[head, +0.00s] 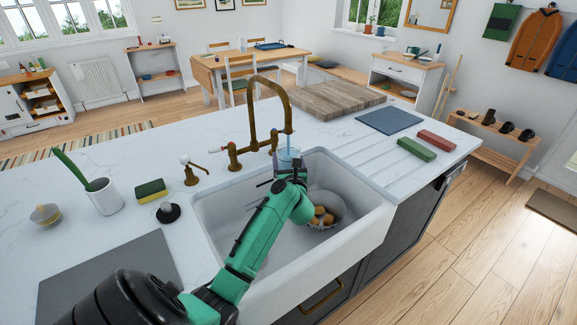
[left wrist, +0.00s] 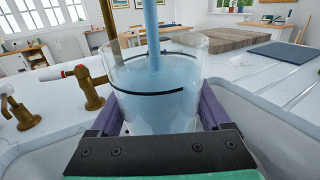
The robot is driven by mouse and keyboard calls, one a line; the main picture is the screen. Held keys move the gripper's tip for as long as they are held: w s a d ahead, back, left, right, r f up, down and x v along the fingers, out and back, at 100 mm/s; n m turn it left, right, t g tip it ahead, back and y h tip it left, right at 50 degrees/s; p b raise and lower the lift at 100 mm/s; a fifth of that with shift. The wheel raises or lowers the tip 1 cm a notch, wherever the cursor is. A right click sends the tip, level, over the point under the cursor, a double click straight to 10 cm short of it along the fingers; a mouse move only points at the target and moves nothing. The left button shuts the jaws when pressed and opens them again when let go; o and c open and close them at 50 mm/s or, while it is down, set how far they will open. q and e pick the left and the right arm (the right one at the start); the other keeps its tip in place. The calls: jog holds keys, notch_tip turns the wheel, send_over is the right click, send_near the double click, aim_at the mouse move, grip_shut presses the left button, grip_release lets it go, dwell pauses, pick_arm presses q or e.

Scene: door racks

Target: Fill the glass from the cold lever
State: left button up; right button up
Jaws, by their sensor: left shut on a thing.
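The glass (head: 288,155) is clear and upright under the spout of the brass tap (head: 284,108). My left gripper (head: 287,172) is shut on it, over the sink's back edge. In the left wrist view a blue stream of water (left wrist: 152,35) runs into the glass (left wrist: 155,105), which holds bluish water. A dark line (left wrist: 150,93) rings the glass; the water surface looks near it, but the exact level is unclear. The other lever is mostly hidden in both views.
The white sink (head: 375,215) holds a colander (head: 328,208) with round yellowish items. A wooden board (head: 328,98) lies behind right; green (head: 416,149) and red blocks (head: 436,139) lie right.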

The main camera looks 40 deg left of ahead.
aim_at(283, 168)
pick_arm(q)
jog(key=shift+s+d+r, duration=0.1)
jog(key=shift+s+d, duration=0.15)
jog(key=shift+s, duration=0.1)
jog(key=s+d+p, duration=0.1)
jog(key=s, duration=0.1)
jog(key=s+d+p, duration=0.1)
jog(key=s, duration=0.1)
jog(key=s+d+p, duration=0.1)
jog(key=s+d, duration=0.1)
jog(key=shift+s, duration=0.3)
jog(key=shift+w, duration=0.1)
jog(key=s+d+f+m+t+h+b, duration=0.1)
jog(key=s+d+f+m+t+h, duration=0.1)
jog(key=d, duration=0.5)
jog(key=s+d+f+m+t+h+b, duration=0.1)
jog(key=s+d+f+m+t+h, duration=0.1)
jog(key=s+d+f+m+h, duration=0.2)
jog(key=s+d+f+m+t+h+b, duration=0.1)
jog(key=s+d+f+m+h, duration=0.2)
jog(key=s+d+h, duration=0.4)
jog(key=d+f, duration=0.1)
jog(key=d, duration=0.4)
jog(key=shift+s+f+t+b, duration=0.4)
